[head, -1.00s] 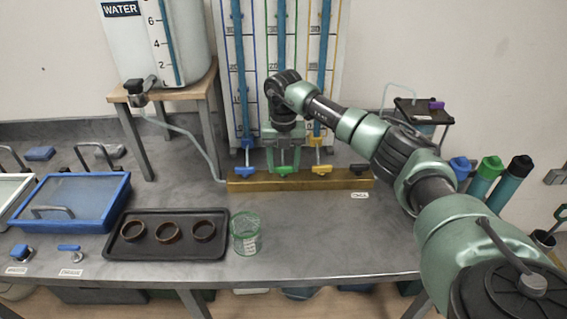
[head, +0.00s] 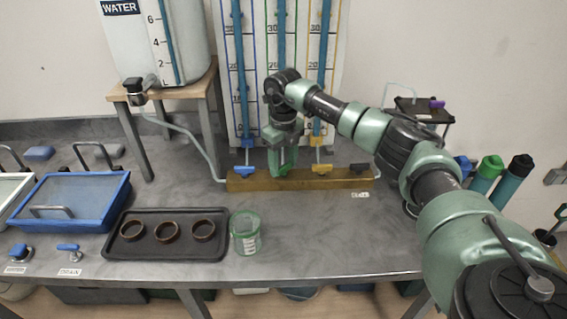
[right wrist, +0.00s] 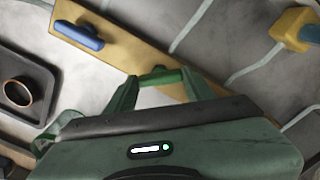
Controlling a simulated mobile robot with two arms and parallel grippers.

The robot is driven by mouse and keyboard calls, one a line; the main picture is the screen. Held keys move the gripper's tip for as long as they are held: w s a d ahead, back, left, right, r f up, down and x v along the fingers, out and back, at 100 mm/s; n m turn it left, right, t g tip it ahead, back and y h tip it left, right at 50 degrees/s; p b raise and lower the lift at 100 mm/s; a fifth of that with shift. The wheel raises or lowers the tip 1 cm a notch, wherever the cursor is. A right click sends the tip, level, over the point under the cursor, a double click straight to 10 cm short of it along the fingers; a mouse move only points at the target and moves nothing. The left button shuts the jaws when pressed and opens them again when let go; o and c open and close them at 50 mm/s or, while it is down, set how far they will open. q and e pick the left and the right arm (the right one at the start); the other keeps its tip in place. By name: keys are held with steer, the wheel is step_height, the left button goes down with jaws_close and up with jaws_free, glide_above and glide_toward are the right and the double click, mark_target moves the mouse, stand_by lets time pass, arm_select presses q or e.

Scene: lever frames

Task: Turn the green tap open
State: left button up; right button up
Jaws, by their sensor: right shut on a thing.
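The green tap (right wrist: 160,77) sits on the brass bar (head: 335,180) below the tall gauge tubes, between the blue tap (head: 243,171) and the yellow tap (head: 320,170). My right gripper (head: 283,170) points down and is shut on the green tap's handle, hiding most of it in the head view. In the right wrist view the handle spans between my two fingertips. It stands at a slant to the bar, while the blue handle there (right wrist: 78,35) lies along the bar. My left gripper is not in view.
A black tap (head: 360,168) ends the bar. A tray with brown rings (head: 121,252) and a green-rimmed beaker (head: 245,233) stand in front. A blue-framed box (head: 75,200) is at left, a water tank (head: 185,40) behind. The table right of the beaker is clear.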

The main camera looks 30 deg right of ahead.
mark_target(283, 166)
steer(key=n, duration=0.5)
steer(key=shift+n, duration=0.3)
steer(key=shift+n+b, duration=0.35)
steer(key=shift+n, duration=1.75)
steer(key=o, duration=1.4)
step_height(283, 166, up, 8)
steer(key=shift+f+b, duration=0.1)
steer(key=shift+b, duration=0.65)
